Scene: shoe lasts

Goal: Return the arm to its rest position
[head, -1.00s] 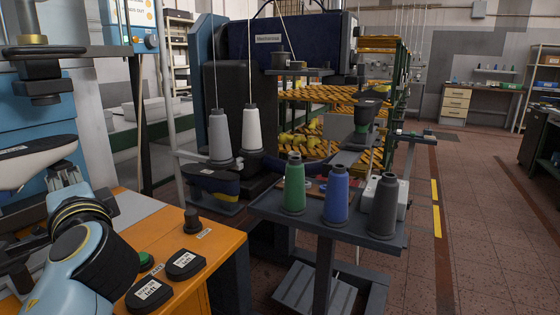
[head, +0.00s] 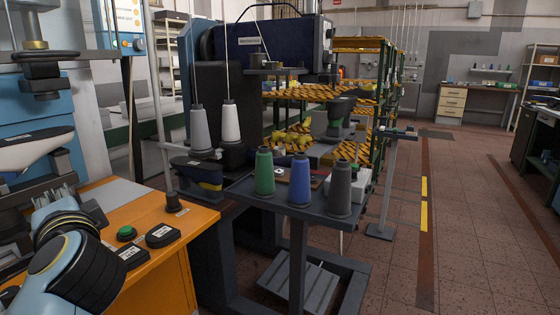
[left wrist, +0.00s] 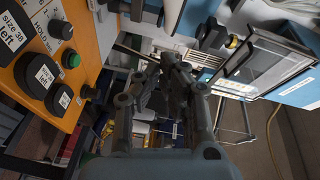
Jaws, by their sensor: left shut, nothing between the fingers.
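My left arm comes in at the lower left of the head view, pale blue with dark joint rings. Its gripper (head: 66,203) is beside the left part of the orange bench (head: 160,270), partly hidden by the wrist. In the left wrist view the gripper (left wrist: 172,62) has its grey fingers together, with nothing between them. The orange panel with its dark knobs is to its left there, apart from it. My right gripper is not in view.
A white shoe last (head: 32,150) is mounted on the machine at the left. The bench carries a green button (head: 127,233) and dark labelled knobs. A dark stand holds green (head: 264,172), blue (head: 300,180) and grey (head: 340,190) thread cones. Open floor lies at the right.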

